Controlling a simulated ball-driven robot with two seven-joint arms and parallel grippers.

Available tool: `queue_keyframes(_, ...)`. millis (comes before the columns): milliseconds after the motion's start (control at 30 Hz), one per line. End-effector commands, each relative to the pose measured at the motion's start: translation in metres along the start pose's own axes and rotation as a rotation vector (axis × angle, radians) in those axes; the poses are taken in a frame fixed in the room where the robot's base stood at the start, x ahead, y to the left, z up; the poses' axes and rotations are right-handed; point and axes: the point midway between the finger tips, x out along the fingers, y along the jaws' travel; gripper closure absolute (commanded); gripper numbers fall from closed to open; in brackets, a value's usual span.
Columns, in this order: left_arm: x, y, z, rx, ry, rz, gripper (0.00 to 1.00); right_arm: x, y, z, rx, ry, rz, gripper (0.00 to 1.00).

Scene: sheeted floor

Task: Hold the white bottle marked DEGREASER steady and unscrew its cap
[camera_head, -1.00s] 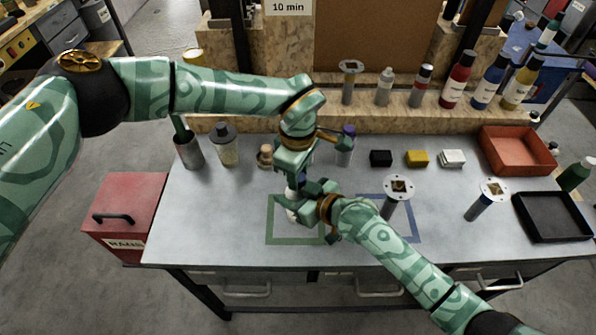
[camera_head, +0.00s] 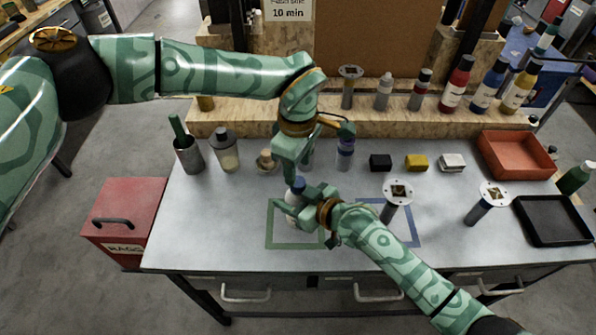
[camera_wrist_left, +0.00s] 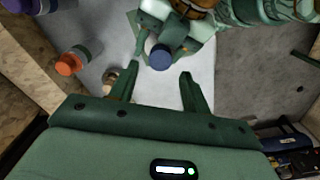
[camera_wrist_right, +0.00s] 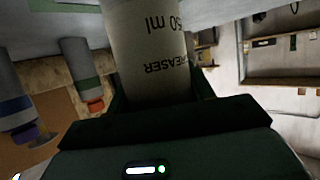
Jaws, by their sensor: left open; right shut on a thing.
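The white bottle (camera_head: 291,219) with a blue cap (camera_head: 298,184) is upright at the green outlined square, partly hidden by my grippers. My right gripper (camera_head: 308,207) is shut around its body. In the right wrist view the bottle (camera_wrist_right: 148,45) fills the jaws, with "EASER" and "50 ml" upside down on its label. My left gripper (camera_head: 295,170) is open and points down just above the cap. In the left wrist view the cap (camera_wrist_left: 160,57) shows between and beyond the two open fingertips (camera_wrist_left: 160,72), with nothing held. The cap sits on the bottle.
Behind are a clear bottle with a dark cap (camera_head: 226,150), a purple-capped bottle (camera_head: 345,154) and several small blocks. Two posts with round plates (camera_head: 397,192) (camera_head: 492,194) stand to the right, near a red tray (camera_head: 516,153) and a black tray (camera_head: 553,218). The front left tabletop is clear.

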Motion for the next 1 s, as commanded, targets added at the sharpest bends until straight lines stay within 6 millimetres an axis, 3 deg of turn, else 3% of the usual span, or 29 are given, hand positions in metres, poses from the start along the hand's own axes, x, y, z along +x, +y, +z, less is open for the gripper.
queue_keyframes(200, -0.028, 0.001, 0.0, 0.223, -0.001, 0.002, 0.52, 0.0, 0.0, 0.0, 0.0, 0.0, 0.0, 1.0)
queue_keyframes(300, -0.031, 0.0, 0.0, 0.285, -0.002, -0.002, 0.52, 0.0, 0.0, 0.0, 0.0, 0.0, 0.0, 1.0)
queue_keyframes(733, 0.033, 0.0, 0.0, 0.289, -0.003, -0.002, 0.52, 0.0, 0.0, 0.0, 0.0, 0.0, 0.0, 1.0)
queue_keyframes(1000, 0.046, 0.0, 0.0, 0.289, -0.001, 0.001, 0.52, 0.0, 0.0, 0.0, 0.0, 0.0, 0.0, 1.0)
